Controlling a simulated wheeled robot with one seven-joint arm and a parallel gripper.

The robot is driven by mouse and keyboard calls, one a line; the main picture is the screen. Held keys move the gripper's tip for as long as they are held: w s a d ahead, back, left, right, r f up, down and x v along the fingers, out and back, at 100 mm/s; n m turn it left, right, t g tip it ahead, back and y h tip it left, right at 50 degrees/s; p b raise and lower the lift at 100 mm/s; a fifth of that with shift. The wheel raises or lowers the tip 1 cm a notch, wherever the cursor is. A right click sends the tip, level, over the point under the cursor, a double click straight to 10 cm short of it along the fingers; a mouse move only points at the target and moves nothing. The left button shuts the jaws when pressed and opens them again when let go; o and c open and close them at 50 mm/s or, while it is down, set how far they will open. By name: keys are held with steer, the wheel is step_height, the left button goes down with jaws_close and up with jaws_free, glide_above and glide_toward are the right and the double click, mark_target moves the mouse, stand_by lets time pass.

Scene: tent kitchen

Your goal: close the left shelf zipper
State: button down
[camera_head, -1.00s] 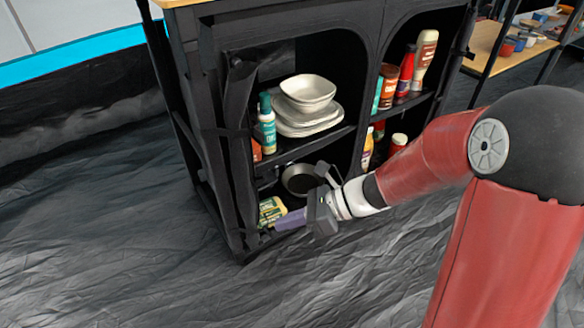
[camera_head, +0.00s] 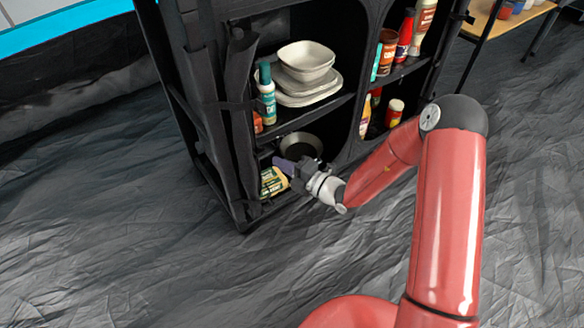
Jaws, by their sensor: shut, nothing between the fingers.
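The left shelf (camera_head: 305,124) is the left compartment of a black fabric cabinet. Its doorway is open, and its black flap (camera_head: 237,130) hangs bunched along the left edge, held by a strap. I cannot make out the zipper itself. My gripper (camera_head: 280,163) is at the front of the lower left compartment, above the green and yellow packets. It is shut and holds nothing. It is to the right of the bunched flap and apart from it.
White bowls (camera_head: 306,62) on plates and a teal bottle (camera_head: 266,95) stand on the upper left shelf. A dark pan (camera_head: 300,146) and packets (camera_head: 273,182) are below. The right compartment holds several bottles (camera_head: 405,38). The crinkled dark floor (camera_head: 120,240) in front is clear.

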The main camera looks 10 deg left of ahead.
steer(key=shift+w+a+b, duration=0.15)
steer(key=shift+w+a, duration=0.2)
steer(key=shift+w, duration=0.45)
steer(key=shift+w+a+b, duration=0.2)
steer(key=shift+w+a, duration=0.1)
steer(key=shift+w, duration=0.5)
steer(key=shift+w+a+b, duration=0.15)
steer(key=shift+w+a, duration=0.2)
steer(key=shift+w, duration=0.45)
steer(key=w+d+p, duration=0.2)
steer(key=w+d, duration=0.5)
steer(key=w, duration=0.2)
steer(key=shift+d, duration=0.3)
